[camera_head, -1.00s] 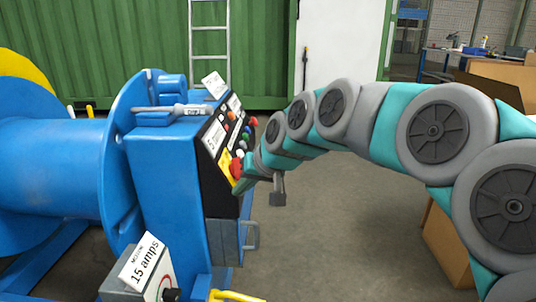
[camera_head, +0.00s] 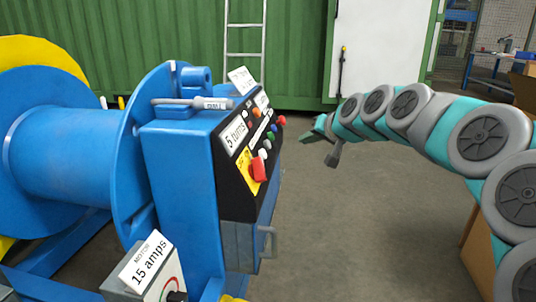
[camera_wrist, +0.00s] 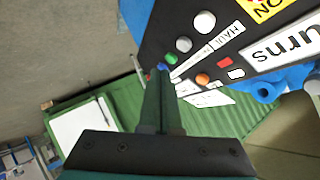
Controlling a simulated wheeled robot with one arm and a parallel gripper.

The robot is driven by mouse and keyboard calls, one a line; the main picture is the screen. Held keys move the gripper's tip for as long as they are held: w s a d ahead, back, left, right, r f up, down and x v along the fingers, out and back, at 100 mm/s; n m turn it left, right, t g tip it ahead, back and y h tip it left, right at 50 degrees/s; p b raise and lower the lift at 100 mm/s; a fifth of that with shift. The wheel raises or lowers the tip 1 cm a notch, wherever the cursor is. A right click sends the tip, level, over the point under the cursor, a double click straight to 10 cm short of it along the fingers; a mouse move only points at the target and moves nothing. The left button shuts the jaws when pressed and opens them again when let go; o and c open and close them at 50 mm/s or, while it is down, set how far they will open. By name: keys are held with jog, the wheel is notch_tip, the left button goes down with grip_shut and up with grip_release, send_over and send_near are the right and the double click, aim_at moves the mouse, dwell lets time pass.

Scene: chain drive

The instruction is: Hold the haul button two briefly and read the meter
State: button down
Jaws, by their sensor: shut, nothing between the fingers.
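The blue winch's black control panel (camera_head: 236,180) carries several buttons, including a white button (camera_head: 263,153), a green button (camera_head: 270,136) and a large red knob (camera_head: 258,168). In the wrist view a HAUL label (camera_wrist: 222,36) lies beside the white button (camera_wrist: 204,22), a grey button (camera_wrist: 183,44) and the green button (camera_wrist: 171,59). I cannot read which button is two. My gripper (camera_head: 308,136) is shut and empty, right of the panel and apart from it. Its fingers (camera_wrist: 162,72) partly cover a blue button. The motor meter (camera_head: 168,288) is partly cut off under a "15 amps" card (camera_head: 147,262).
A blue drum (camera_head: 70,155) stands left. A metal handle (camera_head: 268,242) juts out below the panel. The floor (camera_head: 340,230) right of the winch is clear.

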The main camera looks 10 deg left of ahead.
aim_at(263, 154)
jog(key=shift+a, duration=0.1)
jog(key=a+f, duration=0.4)
jog(key=a, duration=0.3)
jog(key=shift+w+a+p, duration=0.15)
jog(key=shift+a+p, duration=0.2)
jog(key=shift+p, duration=0.1)
jog(key=shift+a, duration=0.15)
dwell(1.8)
jog(key=shift+a+f, duration=0.2)
jog(key=shift+a, duration=0.05)
jog(key=shift+a+f, duration=0.2)
jog(key=shift+a, duration=0.25)
dwell(2.3)
jog(key=shift+d, duration=0.1)
dwell(0.8)
jog(key=shift+d+r, duration=0.4)
jog(key=shift+d, duration=0.35)
jog(key=shift+d, duration=0.1)
